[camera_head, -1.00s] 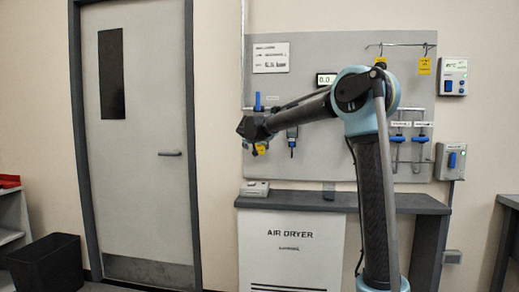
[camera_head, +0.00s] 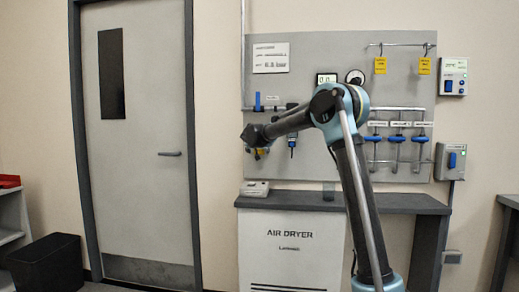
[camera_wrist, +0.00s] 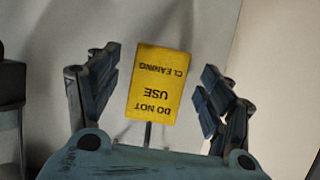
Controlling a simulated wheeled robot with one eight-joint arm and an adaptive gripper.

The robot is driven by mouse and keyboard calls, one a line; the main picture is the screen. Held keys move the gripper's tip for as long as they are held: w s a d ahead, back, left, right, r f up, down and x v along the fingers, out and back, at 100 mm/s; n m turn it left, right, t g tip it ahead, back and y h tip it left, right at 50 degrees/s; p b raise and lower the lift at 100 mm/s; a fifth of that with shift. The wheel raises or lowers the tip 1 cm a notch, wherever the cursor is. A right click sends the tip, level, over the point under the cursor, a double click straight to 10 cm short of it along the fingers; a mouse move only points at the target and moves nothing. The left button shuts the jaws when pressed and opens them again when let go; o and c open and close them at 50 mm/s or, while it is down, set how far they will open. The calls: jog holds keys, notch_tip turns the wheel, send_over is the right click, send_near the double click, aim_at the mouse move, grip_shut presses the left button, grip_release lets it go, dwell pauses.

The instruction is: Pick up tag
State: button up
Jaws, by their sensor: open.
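A yellow tag (camera_wrist: 160,85) reading "DO NOT USE CLEANING" shows upside down in the wrist view. It lies between the two spread fingers of my gripper (camera_wrist: 164,92), with visible gaps on both sides. A thin dark stem runs from the tag's lower edge in that view. In the head view my gripper (camera_head: 257,148) is at the left part of the grey panel, and a small bit of the yellow tag (camera_head: 258,153) shows beside it. Much of the tag is hidden there. My gripper is open and empty.
Two more yellow tags hang from a rail at the panel's upper right, one left (camera_head: 380,66) and one right (camera_head: 424,66). Blue-handled valves (camera_head: 397,138) sit below them. A dark counter (camera_head: 300,199) stands under the panel, with a small device (camera_head: 255,188) on it.

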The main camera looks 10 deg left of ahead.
jog(key=shift+x, duration=1.2)
jog(key=c, duration=1)
jog(key=shift+r, duration=0.1)
jog(key=shift+r, duration=0.6)
notch_tip(320, 180, up, 2)
jog(key=shift+r, duration=0.2)
jog(key=s, duration=1.8)
